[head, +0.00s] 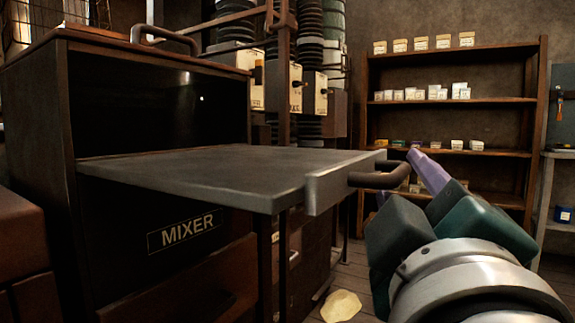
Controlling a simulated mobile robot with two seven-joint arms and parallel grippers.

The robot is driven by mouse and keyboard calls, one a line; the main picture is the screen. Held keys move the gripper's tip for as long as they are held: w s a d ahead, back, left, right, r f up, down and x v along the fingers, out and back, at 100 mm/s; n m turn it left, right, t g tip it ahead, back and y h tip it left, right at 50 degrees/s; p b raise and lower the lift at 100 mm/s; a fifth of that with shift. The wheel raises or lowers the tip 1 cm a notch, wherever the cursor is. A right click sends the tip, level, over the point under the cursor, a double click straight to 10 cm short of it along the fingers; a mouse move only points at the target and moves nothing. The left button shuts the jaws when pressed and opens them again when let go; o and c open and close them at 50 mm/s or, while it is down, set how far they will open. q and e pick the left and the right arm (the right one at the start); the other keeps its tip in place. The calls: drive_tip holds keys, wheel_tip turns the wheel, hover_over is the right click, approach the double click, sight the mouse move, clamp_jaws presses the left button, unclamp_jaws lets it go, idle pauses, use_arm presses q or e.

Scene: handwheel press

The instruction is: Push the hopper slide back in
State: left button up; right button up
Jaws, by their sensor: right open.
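The hopper slide (215,172) is a flat grey metal plate that sticks far out to the right from the dark cabinet labelled MIXER (185,231). Its right end has a raised front plate (345,180) with a dark curved handle (383,177). My right gripper (398,174) comes in from the lower right, open, with its purple fingers at the handle. One finger shows right of the handle; only a sliver of the other shows below and left of it. I cannot tell whether they touch the handle. My left gripper is not in view.
A wooden shelf (449,101) with small boxes stands at the back right. Dark ribbed columns and labelled boxes (314,93) stand behind the slide. A pale flat patch (341,306) lies on the plank floor.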

sight(399, 167)
drive_tip(key=shift+x, duration=1.75)
drive_tip(key=shift+c, duration=0.3)
clamp_jaws()
